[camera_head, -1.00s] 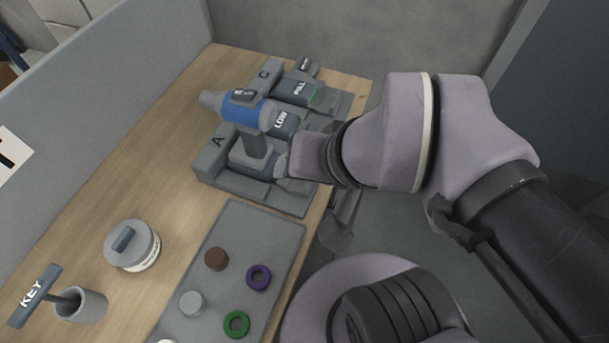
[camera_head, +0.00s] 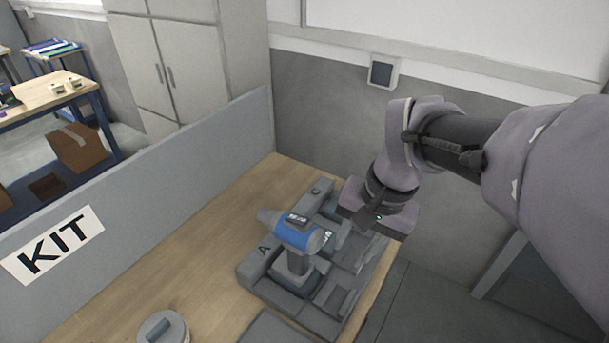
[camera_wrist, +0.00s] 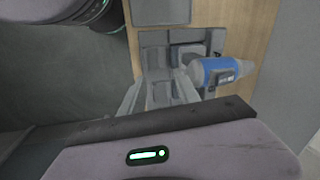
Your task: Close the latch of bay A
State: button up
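A blue and grey power drill (camera_head: 298,236) stands upright in bay A (camera_head: 264,249) of the grey rack, at the near end. It also shows in the wrist view (camera_wrist: 222,72). Grey flap-like parts lie at the bay's outer side, but I cannot tell clearly which is the latch or whether it is closed. My gripper (camera_head: 378,214) is above and to the right of the rack, apart from the drill. Its body fills the bottom of the wrist view (camera_wrist: 150,155).
The rack (camera_head: 255,275) sits on a wooden table (camera_head: 190,250), with more bays toward label C. A grey round container (camera_head: 163,328) is at the bottom edge. A grey partition with a KIT sign (camera_head: 50,245) borders the left. Floor is open right of the table.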

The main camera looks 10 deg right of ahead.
jog(key=w+d+f+m+g+p, duration=0.1)
jog(key=w+d+f+g+p, duration=0.25)
jog(key=w, duration=0.25)
jog(key=m+g+y, duration=0.1)
send_near(347, 301)
jog(key=b+x, duration=0.4)
jog(key=x, duration=0.4)
jog(key=shift+f+b, duration=0.3)
jog(key=shift+b, duration=0.05)
grip_shut()
dwell(0.4)
